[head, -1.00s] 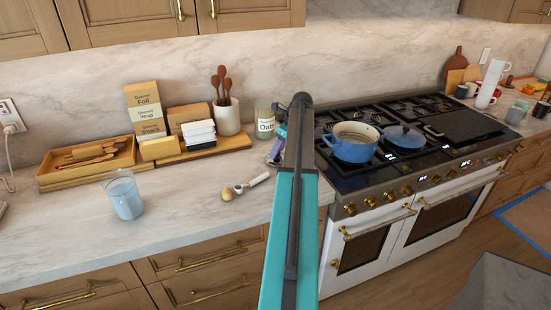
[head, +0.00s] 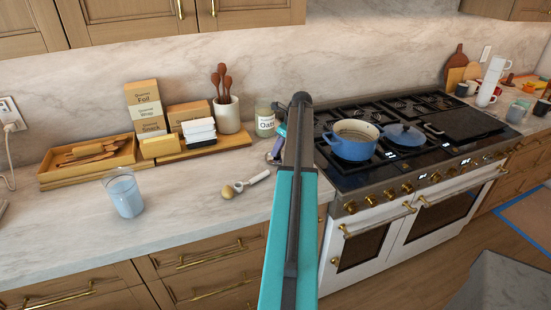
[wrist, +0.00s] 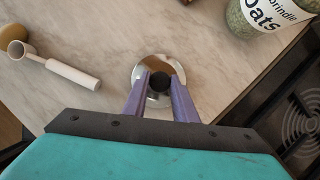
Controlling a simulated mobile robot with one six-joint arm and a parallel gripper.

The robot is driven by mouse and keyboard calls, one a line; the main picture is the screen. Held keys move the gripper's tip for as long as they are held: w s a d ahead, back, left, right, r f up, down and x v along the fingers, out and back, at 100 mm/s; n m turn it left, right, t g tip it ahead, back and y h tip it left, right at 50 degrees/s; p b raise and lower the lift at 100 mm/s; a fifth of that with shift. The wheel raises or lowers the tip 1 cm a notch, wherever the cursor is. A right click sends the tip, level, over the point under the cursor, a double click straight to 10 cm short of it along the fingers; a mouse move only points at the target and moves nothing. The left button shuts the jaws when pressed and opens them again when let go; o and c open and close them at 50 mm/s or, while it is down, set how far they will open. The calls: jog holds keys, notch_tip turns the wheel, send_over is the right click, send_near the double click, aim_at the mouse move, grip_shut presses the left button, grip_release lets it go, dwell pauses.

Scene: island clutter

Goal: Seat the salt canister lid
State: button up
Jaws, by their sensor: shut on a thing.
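A round, shiny metal lid (wrist: 146,68) with a dark knob (wrist: 160,81) shows in the wrist view. My gripper (wrist: 160,78) has its two purple fingers shut on the knob, one on each side. In the head view my gripper (head: 277,147) is low near the counter's right end, partly hidden behind my arm. A small part of the metal lid shows there below the fingers. I cannot make out the salt canister's body; I cannot tell whether the lid rests on something or hangs above the counter.
A jar labelled Oats (head: 265,121) stands behind my gripper. A white-handled scoop (head: 253,182) and a round brownish item (head: 228,192) lie to the left. A blue glass (head: 124,195) stands further left. The stove (head: 347,184) with a blue pot (head: 355,146) adjoins at right.

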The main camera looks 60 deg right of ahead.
jog(key=shift+r, duration=0.2)
notch_tip(320, 180, up, 10)
jog(key=b, duration=0.2)
jog(key=shift+f+b, duration=0.15)
jog(key=shift+b, duration=0.25)
dwell(0.7)
